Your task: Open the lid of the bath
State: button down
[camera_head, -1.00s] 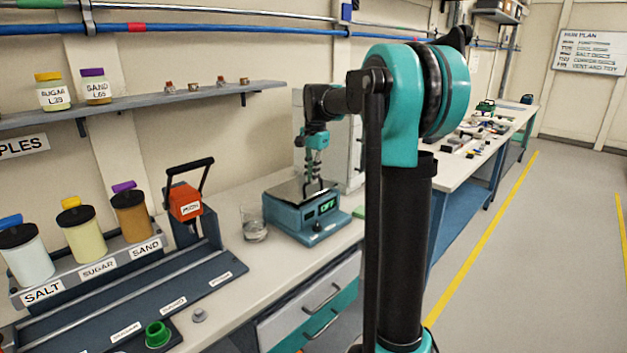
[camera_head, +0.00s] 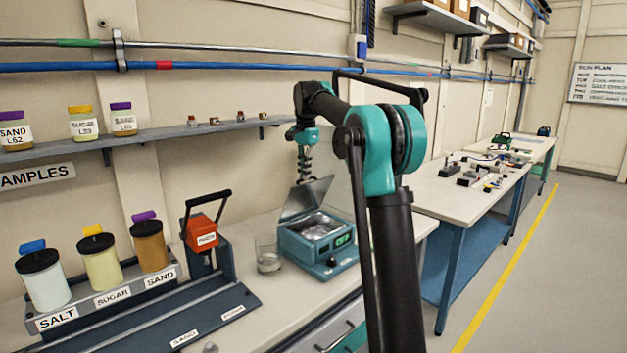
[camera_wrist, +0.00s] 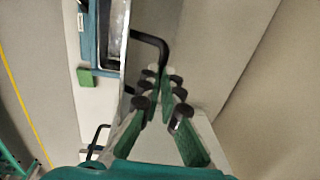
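The bath is a teal box (camera_head: 296,243) on the bench with a green display. Its grey lid (camera_head: 307,198) stands raised and tilted back, and the bright inside shows. In the wrist view, the bath's teal side (camera_wrist: 87,45) is at upper left, and the lid's black bent handle (camera_wrist: 158,42) runs to my fingertips. My gripper (camera_wrist: 161,78) has its fingers drawn together at the tips and looks shut on the handle; the exact contact is partly hidden. In the head view, my gripper (camera_head: 304,172) is behind the lid's upper edge, partly hidden by it.
A glass beaker (camera_head: 267,254) stands just left of the bath. A red press (camera_head: 204,232) and salt, sugar and sand jars (camera_head: 100,262) are further left. A shelf (camera_head: 165,138) runs along the wall above. A second bench (camera_head: 450,196) is at right.

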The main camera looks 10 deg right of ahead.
jog(key=w+a+f, duration=0.3)
jog(key=w+a, duration=0.3)
jog(key=w, duration=0.2)
jog(key=shift+w+a, duration=0.15)
jog(key=shift+a, duration=0.15)
jog(key=c, duration=1.7)
grip_release()
jog(key=shift+o, duration=0.4)
jog(key=shift+w+a+f, duration=0.1)
jog(key=shift+w+f, duration=0.15)
jog(key=shift+w, duration=0.05)
notch_tip(320, 180, up, 8)
jog(key=shift+s+d, duration=0.25)
jog(key=shift+s, duration=0.05)
jog(key=shift+f, duration=0.15)
jog(key=shift+c, duration=0.5)
